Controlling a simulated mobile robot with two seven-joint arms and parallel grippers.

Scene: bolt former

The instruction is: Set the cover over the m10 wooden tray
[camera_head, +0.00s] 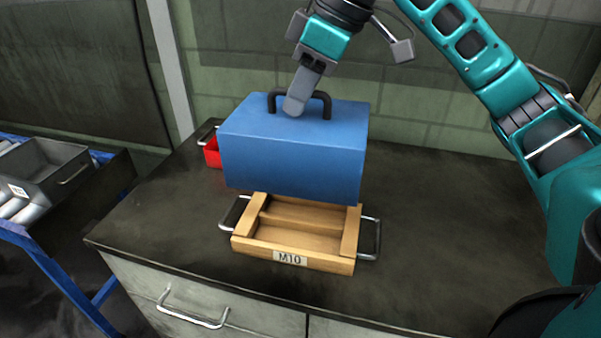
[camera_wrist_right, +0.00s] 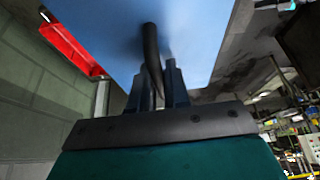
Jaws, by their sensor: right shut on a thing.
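The cover is a blue box-shaped hood (camera_head: 292,155) with a black handle on its top. My right gripper (camera_head: 294,108) is shut on that handle (camera_head: 326,100), and the cover hangs level over the back part of the tray. The m10 wooden tray (camera_head: 290,259) sits on the dark worktop, with an M10 label on its front and a metal handle on each side. Its front part is in plain view and looks empty; the cover hides its back. In the right wrist view the cover (camera_wrist_right: 100,30) and its handle (camera_wrist_right: 151,55) are close to the fingers. My left gripper is not in view.
A red container (camera_head: 212,153) with a metal handle stands behind the cover at the left. The dark worktop (camera_head: 430,215) is clear to the right of the tray. A wall rises behind it. Grey bins (camera_head: 50,165) on a blue frame stand at the far left.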

